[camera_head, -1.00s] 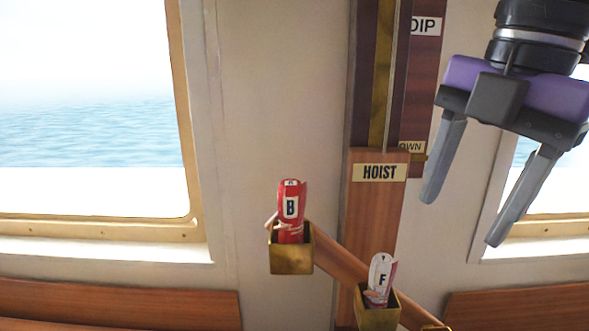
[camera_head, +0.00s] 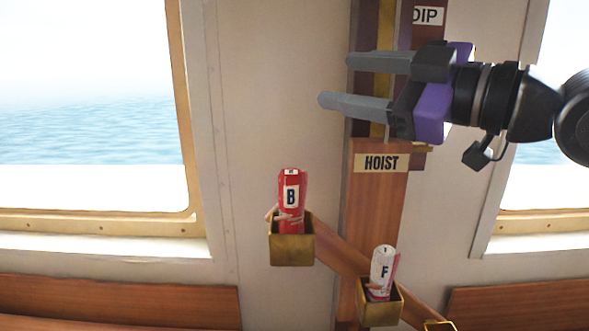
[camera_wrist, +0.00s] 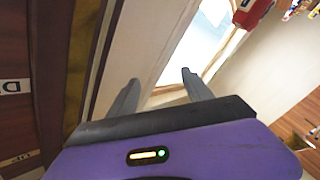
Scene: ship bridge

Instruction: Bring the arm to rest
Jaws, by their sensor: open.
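My gripper (camera_head: 335,80) is open, with nothing between its two grey fingers. In the head view it points left, in front of the wooden hoist board and above the HOIST label (camera_head: 381,163). The arm reaches in from the right edge. In the wrist view the fingers (camera_wrist: 158,88) stand apart, with a pale wall and a bright window beyond them.
A red rolled flag marked B (camera_head: 291,200) stands in a brass holder (camera_head: 292,250). A white one marked F (camera_head: 382,270) stands in another holder (camera_head: 379,308), lower right. A slanted wooden rail (camera_head: 340,255) carries them. Windows (camera_head: 90,110) lie on both sides.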

